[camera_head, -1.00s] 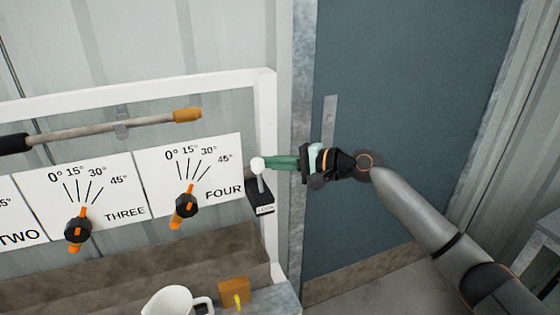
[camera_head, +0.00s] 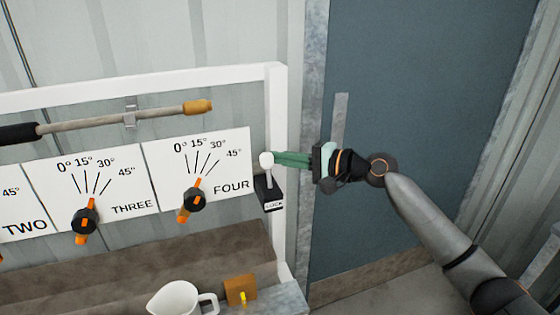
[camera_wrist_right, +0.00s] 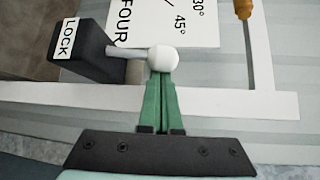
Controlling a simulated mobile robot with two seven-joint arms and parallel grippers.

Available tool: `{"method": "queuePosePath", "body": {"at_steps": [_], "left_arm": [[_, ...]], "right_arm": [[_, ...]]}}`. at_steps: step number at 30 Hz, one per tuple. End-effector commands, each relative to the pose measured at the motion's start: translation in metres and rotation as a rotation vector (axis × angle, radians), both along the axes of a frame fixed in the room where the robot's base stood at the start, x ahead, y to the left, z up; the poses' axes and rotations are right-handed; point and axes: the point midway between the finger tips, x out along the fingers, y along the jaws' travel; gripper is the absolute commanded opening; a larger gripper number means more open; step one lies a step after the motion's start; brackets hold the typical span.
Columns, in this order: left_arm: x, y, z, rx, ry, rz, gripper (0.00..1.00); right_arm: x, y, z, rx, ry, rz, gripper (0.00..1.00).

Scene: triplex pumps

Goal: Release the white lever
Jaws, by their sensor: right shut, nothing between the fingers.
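The white lever is a round white ball (camera_head: 266,159) on a thin grey rod, standing up from a black box (camera_head: 270,195) labelled LOCK. It also shows in the right wrist view, where the white ball (camera_wrist_right: 163,59) is at the fingertips and the box (camera_wrist_right: 90,50) is at the upper left. My right gripper (camera_head: 276,159) has green fingers, pressed together and empty. Its tips (camera_wrist_right: 159,76) are at the ball, touching or almost touching it from the right in the head view. My left gripper is not in view.
Panel THREE (camera_head: 105,195) and panel FOUR (camera_head: 198,170) carry dials left of the lever. A rod with an orange end (camera_head: 197,107) hangs above. A white jug (camera_head: 178,299) and an orange block (camera_head: 240,289) are below.

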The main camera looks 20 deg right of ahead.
Motion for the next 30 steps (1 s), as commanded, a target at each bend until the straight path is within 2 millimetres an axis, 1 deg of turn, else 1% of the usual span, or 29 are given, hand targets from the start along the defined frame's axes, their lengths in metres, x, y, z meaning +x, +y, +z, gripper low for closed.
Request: {"method": "queuePosePath", "body": {"at_steps": [11,17,19,23,25,30], "left_arm": [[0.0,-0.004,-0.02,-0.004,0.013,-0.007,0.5],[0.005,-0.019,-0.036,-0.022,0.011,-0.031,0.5],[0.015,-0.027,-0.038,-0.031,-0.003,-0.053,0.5],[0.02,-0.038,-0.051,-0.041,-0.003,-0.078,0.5],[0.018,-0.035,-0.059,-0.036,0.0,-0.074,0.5],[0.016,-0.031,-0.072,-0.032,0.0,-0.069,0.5]], "right_arm": [[-0.006,0.0,-0.003,0.005,-0.088,0.001,0.0],[-0.013,0.001,-0.005,0.01,-0.192,0.001,0.0],[-0.016,0.001,-0.006,0.012,-0.24,0.002,0.0],[-0.022,0.0,-0.006,0.016,-0.332,0.002,0.0],[-0.024,0.0,-0.004,0.015,-0.372,0.002,0.0],[-0.029,0.0,-0.001,0.017,-0.44,0.003,0.0]]}}
